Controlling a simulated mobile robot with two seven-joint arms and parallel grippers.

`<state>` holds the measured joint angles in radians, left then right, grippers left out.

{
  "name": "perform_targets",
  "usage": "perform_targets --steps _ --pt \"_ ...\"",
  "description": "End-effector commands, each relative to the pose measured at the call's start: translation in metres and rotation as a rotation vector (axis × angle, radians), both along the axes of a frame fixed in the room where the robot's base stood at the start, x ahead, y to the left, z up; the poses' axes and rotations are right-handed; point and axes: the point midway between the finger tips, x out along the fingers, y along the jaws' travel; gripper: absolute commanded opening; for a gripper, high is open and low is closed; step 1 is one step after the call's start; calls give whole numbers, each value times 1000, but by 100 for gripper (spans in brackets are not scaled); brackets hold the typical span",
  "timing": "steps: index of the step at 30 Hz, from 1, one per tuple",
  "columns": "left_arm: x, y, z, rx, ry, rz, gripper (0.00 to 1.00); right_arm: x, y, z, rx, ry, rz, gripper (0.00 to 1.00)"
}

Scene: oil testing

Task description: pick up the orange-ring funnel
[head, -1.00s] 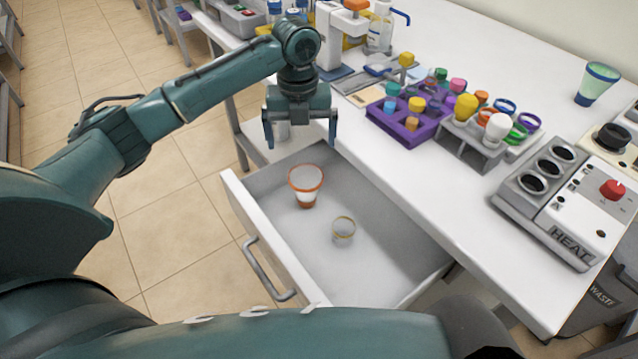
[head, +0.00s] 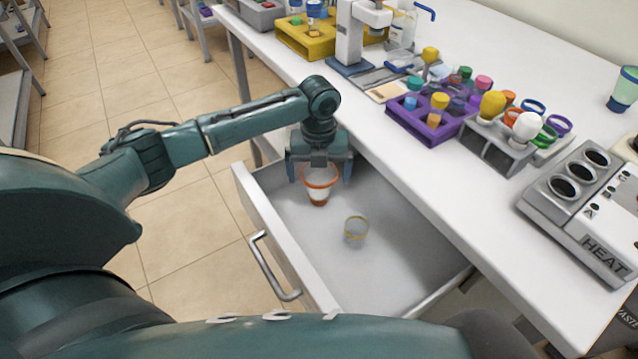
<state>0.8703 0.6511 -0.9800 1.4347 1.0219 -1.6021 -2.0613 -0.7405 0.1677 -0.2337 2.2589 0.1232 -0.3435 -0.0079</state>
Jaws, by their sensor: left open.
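The orange-ring funnel (head: 318,188) stands in the open drawer (head: 390,262), near its far left part. It has an orange rim, a whitish body and an orange lower end. My left gripper (head: 319,178) is open, pointing down at the funnel. Its fingers show on the left and right of the funnel's rim. The gripper hides part of the rim's far side. I cannot tell whether the fingers touch it. My right gripper is not in view.
A small clear cup with a yellowish rim (head: 356,228) stands in the drawer nearer to me. The white bench (head: 440,200) edges the drawer on the right. On it are a purple rack (head: 425,132), a grey rack (head: 490,152) and a heater block (head: 590,215).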

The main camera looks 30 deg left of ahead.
Motion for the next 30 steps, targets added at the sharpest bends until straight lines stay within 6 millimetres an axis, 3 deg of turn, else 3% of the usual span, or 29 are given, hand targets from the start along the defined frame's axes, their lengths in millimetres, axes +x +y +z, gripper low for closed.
perform_targets --steps 6,14,30 --pt "0 0 -26 1 0 -1 97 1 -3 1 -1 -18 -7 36" --pt "0 0 -27 0 -1 -1 96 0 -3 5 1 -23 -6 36" --pt "0 0 -27 0 -1 0 52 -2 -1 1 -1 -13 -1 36"
